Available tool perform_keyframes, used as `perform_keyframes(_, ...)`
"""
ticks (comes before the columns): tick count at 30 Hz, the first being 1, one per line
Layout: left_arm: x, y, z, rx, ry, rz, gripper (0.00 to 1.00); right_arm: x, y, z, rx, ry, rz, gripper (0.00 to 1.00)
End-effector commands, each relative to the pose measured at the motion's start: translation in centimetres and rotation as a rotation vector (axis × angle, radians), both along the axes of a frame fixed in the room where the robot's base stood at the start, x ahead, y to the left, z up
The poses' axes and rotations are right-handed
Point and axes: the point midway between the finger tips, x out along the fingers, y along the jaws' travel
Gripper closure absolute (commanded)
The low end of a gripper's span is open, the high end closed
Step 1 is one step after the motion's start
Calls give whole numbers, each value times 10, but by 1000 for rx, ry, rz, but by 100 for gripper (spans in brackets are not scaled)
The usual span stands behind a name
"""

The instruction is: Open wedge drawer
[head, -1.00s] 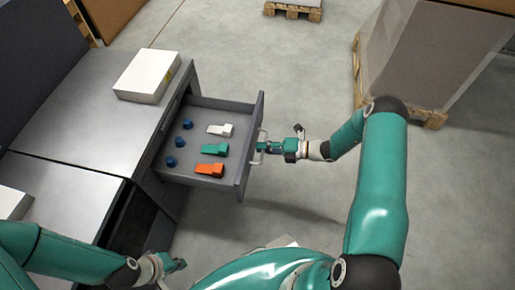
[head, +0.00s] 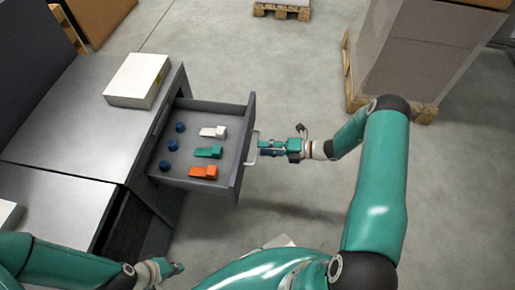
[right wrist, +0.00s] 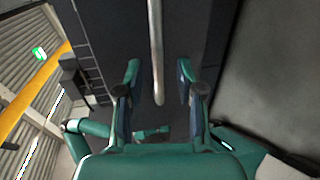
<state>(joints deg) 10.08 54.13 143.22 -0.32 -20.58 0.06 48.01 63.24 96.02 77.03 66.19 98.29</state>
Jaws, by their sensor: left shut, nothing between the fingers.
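The wedge drawer (head: 235,165) stands pulled out of the grey workbench in the head view. White (head: 213,132), green (head: 208,152) and orange (head: 204,172) wedges lie in it beside several dark blue round pieces (head: 172,145). Its pale bar handle (head: 251,148) is on the drawer's outer front. My right gripper (head: 262,147) is just off the handle. In the right wrist view, its fingers (right wrist: 158,75) are apart, one on each side of the handle bar (right wrist: 156,50), touching neither side. My left gripper (head: 176,268) is shut and empty at the lower left, away from the drawer.
A white box (head: 138,80) lies on the workbench top (head: 75,110) behind the drawer. Another white item (head: 8,214) is at the left edge. A wrapped pallet load (head: 415,60) stands at the upper right.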

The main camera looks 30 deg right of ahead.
Motion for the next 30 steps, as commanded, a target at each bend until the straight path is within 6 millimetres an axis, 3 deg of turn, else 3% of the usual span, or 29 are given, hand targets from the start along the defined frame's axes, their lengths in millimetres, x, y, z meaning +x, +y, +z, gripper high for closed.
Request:
perform_keyframes(6,0,0,0,0,0,0,100,-28,-35,8,-1,2,-3,63)
perform_keyframes(12,0,0,0,0,0,0,100,-48,-58,14,0,1,-1,63)
perform_keyframes(30,0,0,-1,0,0,0,100,-55,-66,17,1,2,2,63)
